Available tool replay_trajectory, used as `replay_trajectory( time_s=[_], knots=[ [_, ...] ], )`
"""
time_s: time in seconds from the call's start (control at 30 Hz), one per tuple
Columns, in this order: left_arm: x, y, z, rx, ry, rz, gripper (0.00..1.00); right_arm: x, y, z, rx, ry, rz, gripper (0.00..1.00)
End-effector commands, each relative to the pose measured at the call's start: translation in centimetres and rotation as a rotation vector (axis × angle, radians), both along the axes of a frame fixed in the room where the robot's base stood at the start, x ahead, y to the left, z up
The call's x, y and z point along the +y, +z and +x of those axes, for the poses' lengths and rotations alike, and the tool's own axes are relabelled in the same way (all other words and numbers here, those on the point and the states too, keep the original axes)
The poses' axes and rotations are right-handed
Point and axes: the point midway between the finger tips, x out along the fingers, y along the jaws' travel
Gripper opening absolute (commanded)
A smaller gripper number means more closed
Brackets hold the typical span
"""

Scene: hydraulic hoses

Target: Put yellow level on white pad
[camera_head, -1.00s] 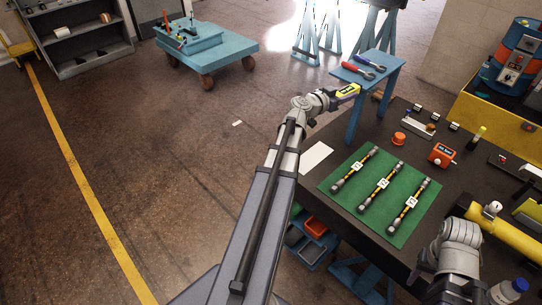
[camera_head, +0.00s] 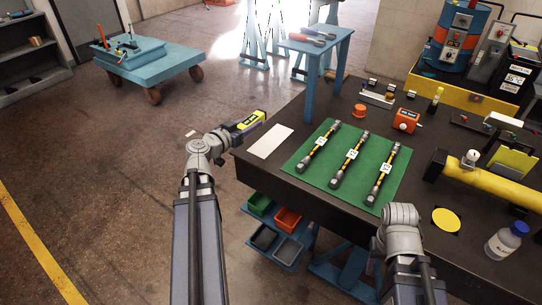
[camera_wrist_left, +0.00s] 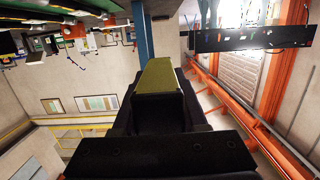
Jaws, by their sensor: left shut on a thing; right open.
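The yellow level (camera_head: 250,121) is a small yellow and dark block, held in the air off the left side of the table. My left gripper (camera_head: 240,128) is shut on it. In the left wrist view the level (camera_wrist_left: 160,76) shows end-on as an olive-yellow block between the dark jaws (camera_wrist_left: 160,108). The white pad (camera_head: 270,141) is a flat, bare rectangle at the table's left edge, just right of and below the level in the head view. My right arm's wrist shows over the table's front edge; its jaws are hidden.
A green mat (camera_head: 317,177) with several hoses lies right of the pad. An orange cap (camera_head: 359,111), an orange box (camera_head: 406,121), a yellow cylinder (camera_head: 490,183) and a bottle (camera_head: 505,242) stand on the dark table. A blue stand (camera_head: 320,48) rises behind its left side.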

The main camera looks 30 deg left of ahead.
Motion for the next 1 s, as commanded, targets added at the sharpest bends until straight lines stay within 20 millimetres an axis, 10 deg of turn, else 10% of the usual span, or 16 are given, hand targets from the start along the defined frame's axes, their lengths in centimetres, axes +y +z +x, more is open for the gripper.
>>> replay_trajectory(
  time_s=[0.13,0.5,1.0],
  knots=[
    [-0.2,-3.3,-1.9,-0.002,0.001,-0.001,0.00,0.0,-3.4,0.0,0.000,0.000,0.000,0.50],
    [-0.1,-4.4,-2.5,-0.002,-0.001,0.000,0.00,0.0,-4.4,0.0,0.000,0.000,0.000,0.50],
    [-0.7,-9.2,6.4,-0.002,-0.002,0.000,0.00,0.0,-9.2,0.0,0.000,0.000,0.000,0.50]
  ],
)
